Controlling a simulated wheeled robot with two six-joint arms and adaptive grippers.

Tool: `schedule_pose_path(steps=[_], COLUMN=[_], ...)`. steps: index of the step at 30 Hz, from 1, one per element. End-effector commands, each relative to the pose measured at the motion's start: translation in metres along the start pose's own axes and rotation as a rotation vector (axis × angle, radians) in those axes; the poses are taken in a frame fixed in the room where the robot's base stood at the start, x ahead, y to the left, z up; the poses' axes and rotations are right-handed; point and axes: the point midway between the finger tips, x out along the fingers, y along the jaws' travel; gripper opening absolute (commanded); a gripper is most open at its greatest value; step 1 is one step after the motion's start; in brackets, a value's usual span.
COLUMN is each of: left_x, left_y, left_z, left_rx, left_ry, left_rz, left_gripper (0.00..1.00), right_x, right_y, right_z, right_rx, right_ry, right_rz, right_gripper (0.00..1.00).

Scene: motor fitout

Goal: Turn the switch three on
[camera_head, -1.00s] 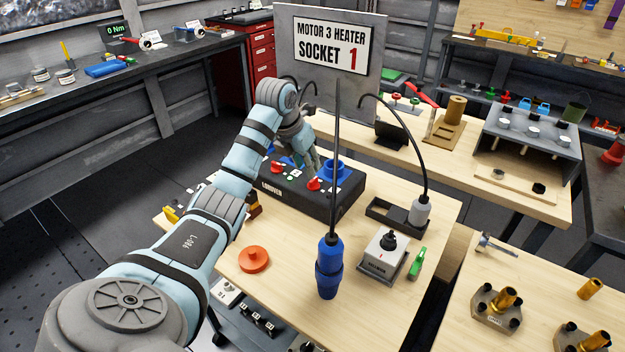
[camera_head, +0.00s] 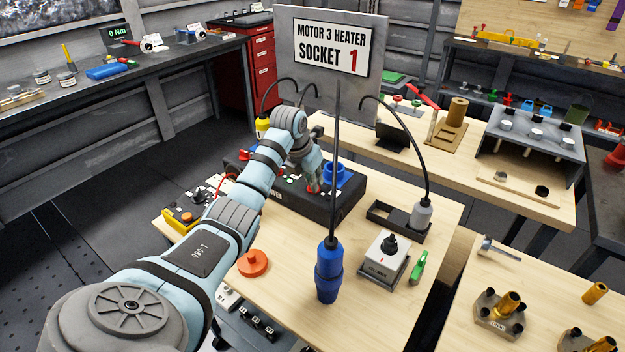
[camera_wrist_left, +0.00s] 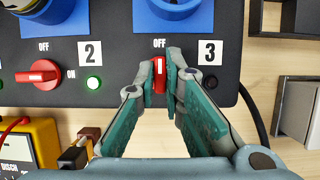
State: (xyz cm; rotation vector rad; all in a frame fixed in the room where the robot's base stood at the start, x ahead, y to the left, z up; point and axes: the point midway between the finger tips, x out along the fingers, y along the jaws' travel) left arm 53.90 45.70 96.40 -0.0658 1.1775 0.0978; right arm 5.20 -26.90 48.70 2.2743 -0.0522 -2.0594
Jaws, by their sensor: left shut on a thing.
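The black switch box (camera_head: 340,205) stands on the wooden table with blue sockets on top. In the left wrist view, the red knob of switch three (camera_wrist_left: 159,72) stands upright below its "OFF" mark, beside the "3" label (camera_wrist_left: 210,52). My left gripper (camera_wrist_left: 168,76) has its two fingers closed on either side of this knob. In the head view, my left gripper (camera_head: 315,184) hides the third knob.
A sign (camera_head: 331,46) reads "MOTOR 3 HEATER SOCKET 1". A blue plug (camera_head: 328,270), a white switch unit (camera_head: 386,255) and an orange disc (camera_head: 253,262) are on the table in front. A yellow box (camera_head: 180,218) is left of the switch box.

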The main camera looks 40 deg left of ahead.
Motion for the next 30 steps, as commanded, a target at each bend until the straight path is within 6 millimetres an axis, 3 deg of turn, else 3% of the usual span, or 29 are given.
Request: schedule_pose_path(steps=[13,22,30], left_x=[-0.002,-0.001,0.001], left_y=[0.002,0.003,0.004], left_z=[0.001,0.001,0.001], left_rx=[0.105,0.321,0.525], left_ry=[0.001,0.000,-0.003], left_rz=[-0.043,-0.135,-0.218], left_gripper=[0.00,0.00,0.00], right_x=[-0.007,-0.011,0.001], right_y=[0.001,0.001,0.000], right_z=[0.000,-0.001,0.001], right_rx=[0.000,0.000,0.000], right_ry=[-0.001,0.000,0.000], right_rz=[0.000,0.000,0.000], right_gripper=[0.67,0.67,0.67])
